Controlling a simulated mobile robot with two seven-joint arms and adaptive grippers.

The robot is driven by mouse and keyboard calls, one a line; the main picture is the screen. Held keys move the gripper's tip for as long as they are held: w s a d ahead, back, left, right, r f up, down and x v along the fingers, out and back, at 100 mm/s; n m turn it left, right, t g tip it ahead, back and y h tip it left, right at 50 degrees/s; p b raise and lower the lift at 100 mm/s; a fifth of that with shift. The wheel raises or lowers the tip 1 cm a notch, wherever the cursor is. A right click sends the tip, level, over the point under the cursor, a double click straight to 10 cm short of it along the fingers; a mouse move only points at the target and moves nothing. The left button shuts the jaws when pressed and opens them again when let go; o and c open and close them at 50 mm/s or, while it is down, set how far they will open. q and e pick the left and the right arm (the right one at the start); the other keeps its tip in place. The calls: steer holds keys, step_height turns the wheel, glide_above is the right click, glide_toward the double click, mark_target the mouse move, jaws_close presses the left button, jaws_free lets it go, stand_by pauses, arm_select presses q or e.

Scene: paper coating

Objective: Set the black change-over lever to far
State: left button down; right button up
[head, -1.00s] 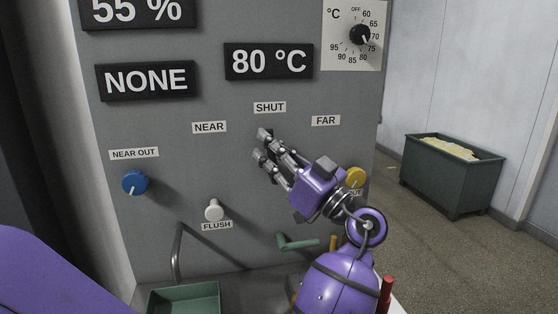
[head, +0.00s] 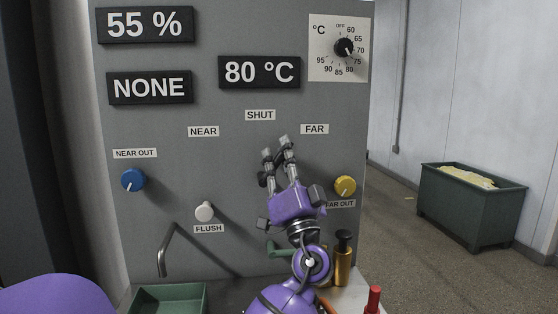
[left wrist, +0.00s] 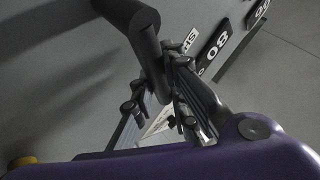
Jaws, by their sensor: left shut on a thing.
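The black change-over lever (left wrist: 148,50) shows in the left wrist view as a thick dark bar running down between the fingers. In the head view my gripper mostly hides it, so its exact setting is hard to read there. My left gripper (head: 276,148) is shut on the lever, its fingers pointing up the grey panel. The fingertips stand below and between the SHUT label (head: 260,115) and the FAR label (head: 314,129). The NEAR label (head: 203,131) is further left. My right gripper is not in view.
A yellow knob (head: 345,186) sits close to the right of my gripper. A white FLUSH knob (head: 204,211) and a blue knob (head: 133,180) are to the left. Below are a bent pipe (head: 164,250), a green tray (head: 137,295) and a brass cylinder (head: 342,262) with a black top.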

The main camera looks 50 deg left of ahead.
arm_select(q)
steer(key=shift+w+d+f+m+t+h, duration=0.1)
steer(key=shift+w+f+m+t+h, duration=0.2)
steer(key=shift+m+t, duration=0.55)
steer(key=shift+d+f+m+t+h, duration=0.1)
steer(key=shift+m+t+h, duration=0.25)
steer(key=shift+m+t, duration=0.5)
steer(key=shift+w+d+f+m+t+h, duration=0.1)
steer(key=shift+w+f+m+t+h, duration=0.2)
steer(key=shift+m+t, duration=0.5)
steer(key=shift+s+m, duration=0.15)
steer(key=shift+m, duration=0.15)
steer(key=c, duration=1.7)
jaws_free()
steer(key=shift+r, duration=0.1)
steer(key=v, duration=1.2)
steer(key=shift+r, duration=0.1)
